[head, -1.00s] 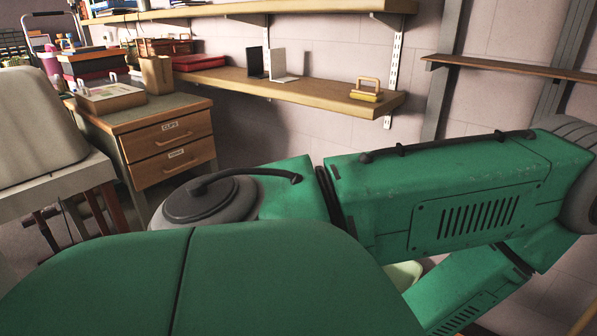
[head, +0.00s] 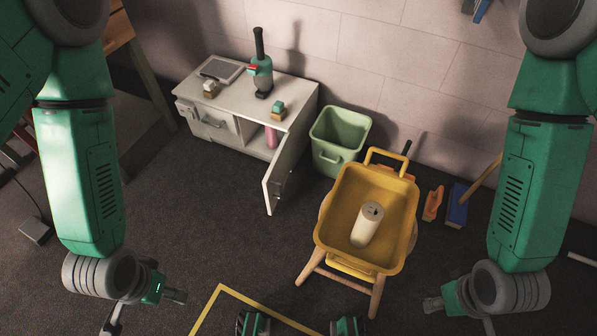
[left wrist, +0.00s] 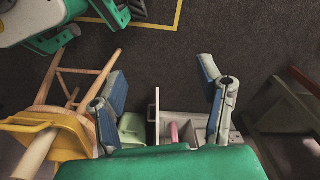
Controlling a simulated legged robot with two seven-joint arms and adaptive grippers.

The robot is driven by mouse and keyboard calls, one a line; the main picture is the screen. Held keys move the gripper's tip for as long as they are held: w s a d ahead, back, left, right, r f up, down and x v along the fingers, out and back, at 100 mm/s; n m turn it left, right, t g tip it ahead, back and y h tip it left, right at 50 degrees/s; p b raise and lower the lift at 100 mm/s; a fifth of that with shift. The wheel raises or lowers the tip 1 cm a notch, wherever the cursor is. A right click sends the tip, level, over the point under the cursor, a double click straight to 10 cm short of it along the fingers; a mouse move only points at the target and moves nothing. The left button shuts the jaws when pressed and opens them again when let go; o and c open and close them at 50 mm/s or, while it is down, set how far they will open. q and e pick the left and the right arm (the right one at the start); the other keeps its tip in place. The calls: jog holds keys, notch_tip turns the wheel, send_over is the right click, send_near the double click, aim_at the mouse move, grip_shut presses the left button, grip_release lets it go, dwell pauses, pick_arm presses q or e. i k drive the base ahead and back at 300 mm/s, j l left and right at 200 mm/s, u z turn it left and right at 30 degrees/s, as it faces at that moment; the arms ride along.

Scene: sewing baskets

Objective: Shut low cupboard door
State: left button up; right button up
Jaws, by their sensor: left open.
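The low white cupboard (head: 222,108) stands against the wall, left of centre in the head view. Its door (head: 285,168) hangs open on the right side, swung out towards me. A pink bottle (head: 271,138) shows inside. The cupboard also shows between my fingers in the left wrist view (left wrist: 196,122). My left gripper (head: 150,303) is at lower left in the head view, well apart from the door; its fingers are spread and empty in the left wrist view (left wrist: 160,85). My right gripper (head: 440,303) is at lower right, far from the door; its fingers are unclear.
A green bin (head: 340,140) stands right of the door. A yellow tub (head: 330,237) with a white roll (head: 367,225) rests on a wooden stool (head: 377,298). A teal device (head: 262,75) stands on the cupboard. The dark floor left of the door is clear.

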aim_at(275, 177)
jog(key=u, duration=0.15)
jog(key=i+j+z, duration=0.1)
jog(key=z, duration=0.3)
jog(key=j+z, duration=0.2)
jog(key=z, duration=0.2)
jog(key=i+j+z, duration=0.1)
jog(key=z, duration=0.3)
jog(key=j+z, duration=0.6)
jog(key=j, duration=0.65)
jog(key=k+j+z, duration=0.1)
jog(key=j+z, duration=0.15)
jog(key=j, duration=0.65)
